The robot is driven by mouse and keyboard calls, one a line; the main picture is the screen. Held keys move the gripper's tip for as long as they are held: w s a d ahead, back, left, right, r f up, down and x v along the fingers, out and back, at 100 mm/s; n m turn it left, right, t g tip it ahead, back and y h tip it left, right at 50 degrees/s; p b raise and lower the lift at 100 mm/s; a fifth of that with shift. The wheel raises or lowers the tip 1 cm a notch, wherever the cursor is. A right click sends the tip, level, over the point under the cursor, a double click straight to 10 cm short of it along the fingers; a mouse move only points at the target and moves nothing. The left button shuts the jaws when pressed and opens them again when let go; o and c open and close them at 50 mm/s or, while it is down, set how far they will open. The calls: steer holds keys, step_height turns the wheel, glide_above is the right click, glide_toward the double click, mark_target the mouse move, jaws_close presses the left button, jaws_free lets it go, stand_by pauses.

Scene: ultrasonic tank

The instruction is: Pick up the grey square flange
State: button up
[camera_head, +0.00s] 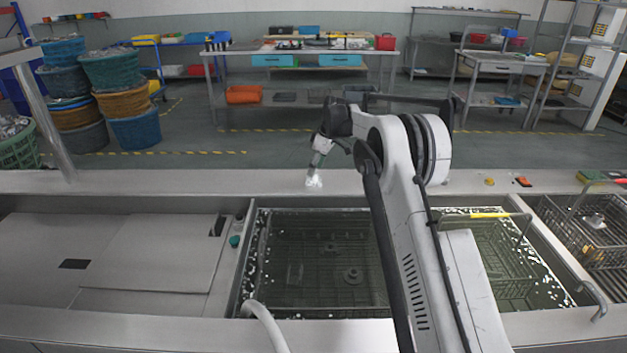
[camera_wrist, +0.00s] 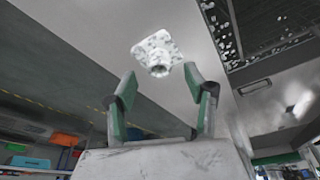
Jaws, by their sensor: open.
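The grey square flange (camera_wrist: 157,50) lies on the pale ledge behind the tank, with its round hub showing in the wrist view. In the head view it is a small whitish shape (camera_head: 313,182) on the ledge, its outline hard to make out. My gripper (camera_wrist: 160,79) is open, with green-padded fingers spread wide. In the wrist view the flange appears just beyond the fingertips, roughly centred in the gap, with nothing between them. In the head view my gripper (camera_head: 317,165) points down right above the flange.
The tank (camera_head: 249,285) with submerged baskets lies in front of the ledge. A yellow-handled basket (camera_head: 490,215) hangs at its right. A yellow item (camera_head: 490,181) and an orange item (camera_head: 523,181) lie on the ledge to the right. The ledge left of my gripper is clear.

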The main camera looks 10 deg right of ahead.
steer(key=x, duration=0.3)
steer(key=shift+w+f, duration=0.15)
steer(key=shift+f, duration=0.1)
steer(key=shift+c, duration=0.4)
jaws_close()
steer(key=shift+r, duration=0.1)
steer(key=shift+r, duration=0.4)
steer(key=r, duration=0.3)
steer(key=shift+s+a+r, duration=0.1)
steer(key=shift+s+r, duration=0.15)
steer(key=s+a+r, duration=0.3)
steer(key=s+r, duration=0.3)
steer(key=s, duration=0.4)
steer(key=shift+s+r+b, duration=0.3)
steer(key=shift+s, duration=0.1)
